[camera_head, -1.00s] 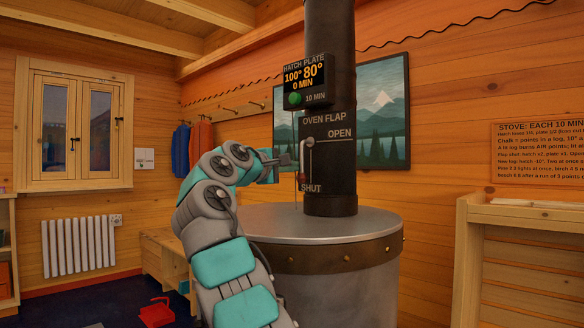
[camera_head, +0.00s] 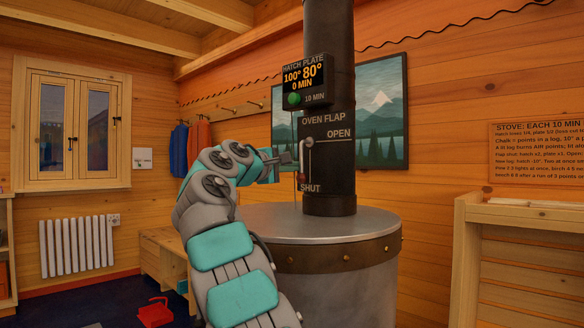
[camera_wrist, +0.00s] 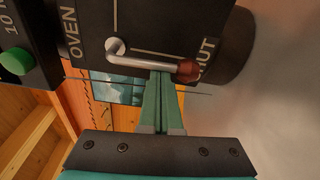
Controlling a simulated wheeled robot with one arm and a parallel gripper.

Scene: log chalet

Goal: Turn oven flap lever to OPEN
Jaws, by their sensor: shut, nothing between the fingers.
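The oven flap lever (camera_head: 303,165) is a metal crank on the dark stovepipe plate (camera_head: 332,160), marked OPEN at right and SHUT at the bottom. It hangs down, its reddish-brown end by SHUT. In the wrist view the lever (camera_wrist: 150,60) runs from its pivot toward the SHUT lettering, ending in a reddish-brown knob (camera_wrist: 188,71). My gripper (camera_head: 290,161) is at the lever's left side. In the wrist view my gripper (camera_wrist: 162,74) has its teal fingers together, tips at the lever bar just short of the knob. Whether they touch it is unclear.
The plate's display (camera_head: 305,78) reads 100°, 80° and 0 MIN, with a green button (camera_head: 294,99) below. A wooden shelf unit (camera_head: 520,215) stands at right. A red object (camera_head: 155,313) lies on the floor.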

